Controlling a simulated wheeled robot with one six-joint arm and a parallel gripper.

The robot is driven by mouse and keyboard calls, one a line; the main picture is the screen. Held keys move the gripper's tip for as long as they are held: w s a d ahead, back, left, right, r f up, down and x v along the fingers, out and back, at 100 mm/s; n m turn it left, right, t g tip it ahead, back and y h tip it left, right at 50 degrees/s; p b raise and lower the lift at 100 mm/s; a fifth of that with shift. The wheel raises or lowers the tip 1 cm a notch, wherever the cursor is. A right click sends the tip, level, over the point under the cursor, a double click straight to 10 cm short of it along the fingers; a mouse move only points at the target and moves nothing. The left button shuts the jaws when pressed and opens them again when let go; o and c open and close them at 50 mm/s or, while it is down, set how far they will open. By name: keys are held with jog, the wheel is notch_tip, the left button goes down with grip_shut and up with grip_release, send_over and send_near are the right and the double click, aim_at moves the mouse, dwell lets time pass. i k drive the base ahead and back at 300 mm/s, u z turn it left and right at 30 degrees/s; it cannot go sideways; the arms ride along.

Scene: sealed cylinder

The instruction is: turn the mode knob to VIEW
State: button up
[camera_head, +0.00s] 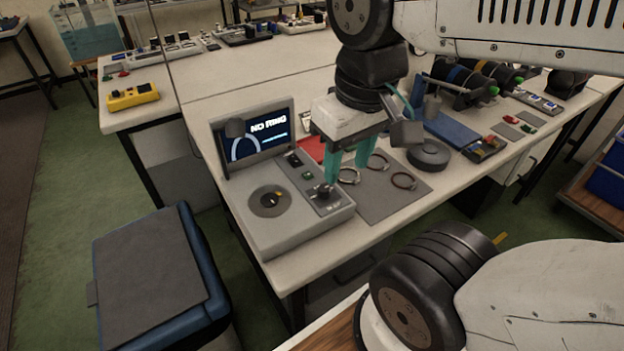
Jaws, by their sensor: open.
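The grey device (300,225) stands on the near end of the white table. A black knob (324,191) sits on its right-hand panel, with a small label below it that is too small to read surely. The screen (258,137) reads "NO RING". My gripper (347,172) points down with two teal fingers, open and empty. Its left finger appears close beside the knob; whether it touches cannot be told.
A grey mat (388,203) with several rings lies right of the device. A red item (312,148) lies behind the panel. A lidded blue bin (155,275) stands on the floor at left.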

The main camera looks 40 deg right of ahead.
aim_at(322, 192)
jog(key=z, duration=0.05)
jog(key=k, duration=0.5)
jog(key=z, duration=1.45)
jog(key=i, duration=0.35)
jog(key=u, duration=2.45)
